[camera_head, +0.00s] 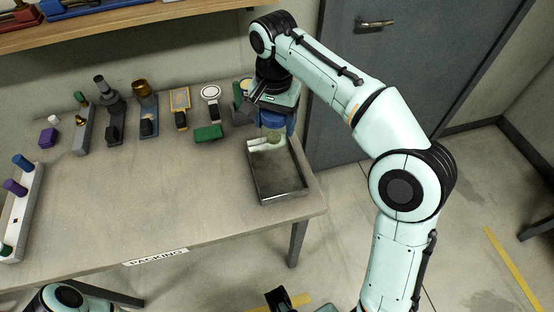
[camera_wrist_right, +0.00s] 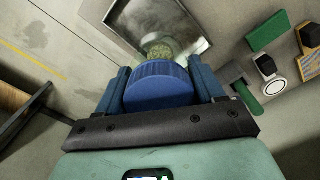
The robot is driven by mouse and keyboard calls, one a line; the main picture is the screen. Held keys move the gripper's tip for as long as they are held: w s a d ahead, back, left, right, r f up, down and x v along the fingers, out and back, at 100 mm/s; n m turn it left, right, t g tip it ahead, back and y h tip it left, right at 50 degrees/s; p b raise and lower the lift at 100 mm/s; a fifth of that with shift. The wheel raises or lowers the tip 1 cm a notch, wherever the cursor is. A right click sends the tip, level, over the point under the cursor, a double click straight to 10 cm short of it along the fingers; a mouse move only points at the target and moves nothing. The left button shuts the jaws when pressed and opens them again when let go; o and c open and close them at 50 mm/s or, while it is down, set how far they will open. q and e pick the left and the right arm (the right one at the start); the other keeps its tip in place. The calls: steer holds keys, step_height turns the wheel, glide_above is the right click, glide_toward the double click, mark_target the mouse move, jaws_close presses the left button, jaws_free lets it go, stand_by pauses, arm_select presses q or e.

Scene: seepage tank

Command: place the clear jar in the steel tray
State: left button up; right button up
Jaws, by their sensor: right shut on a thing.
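The clear jar (camera_head: 275,136) has a blue lid and is held by my right gripper (camera_head: 274,120), which is shut on the lid. In the right wrist view the blue lid (camera_wrist_right: 164,85) sits between the two blue fingers, and the jar's clear body (camera_wrist_right: 160,50) shows greenish grains. The steel tray (camera_head: 278,174) lies at the table's right end. The jar is over the tray's back part; I cannot tell whether it touches the floor of the tray. The tray also shows in the right wrist view (camera_wrist_right: 196,22) and looks otherwise empty. My left gripper is not in view.
A row of tools on stands lines the table's back, with a green block (camera_head: 208,133) left of the tray. A white rack (camera_head: 20,212) with coloured caps stands at the left. The table's middle is clear. A grey door (camera_head: 400,70) is behind my right arm.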

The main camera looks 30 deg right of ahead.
step_height(320, 180, down, 13)
steer(key=b, duration=0.3)
steer(key=shift+f, duration=0.1)
steer(key=o, duration=1.1)
step_height(320, 180, up, 12)
steer(key=p, duration=0.3)
steer(key=shift+r, duration=0.2)
